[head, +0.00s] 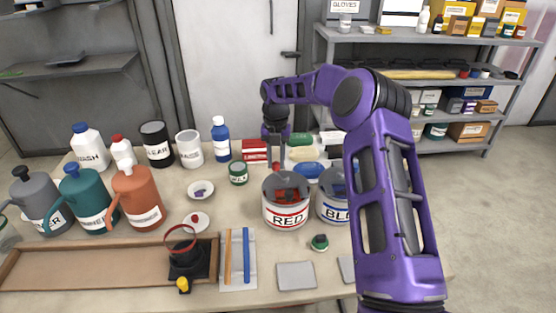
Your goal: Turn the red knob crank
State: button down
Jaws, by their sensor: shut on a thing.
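A small white disc (196,222) with a red knob (195,218) on it lies on the table, left of centre; this looks like the red knob crank. My gripper (277,158) is well to the right of it and farther back, pointing down just behind and above the can labelled RED (286,212). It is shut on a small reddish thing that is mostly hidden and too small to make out. The can is open under a grey hood, with red pieces inside. My gripper is apart from the disc.
A black device with a red hoop (184,262) stands in front of the disc. Watering-can-like jugs (137,198) stand at left. A BLUE can (332,205) is beside the RED one. A green tin (238,173) stands between disc and gripper. Shelves (430,80) stand behind.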

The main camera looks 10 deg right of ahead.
aim_at(275, 163)
jog(key=shift+s+a+n, duration=0.1)
jog(key=shift+n, duration=0.3)
jog(key=c, duration=0.6)
grip_release()
notch_tip(275, 163, up, 17)
jog(key=shift+r, duration=0.2)
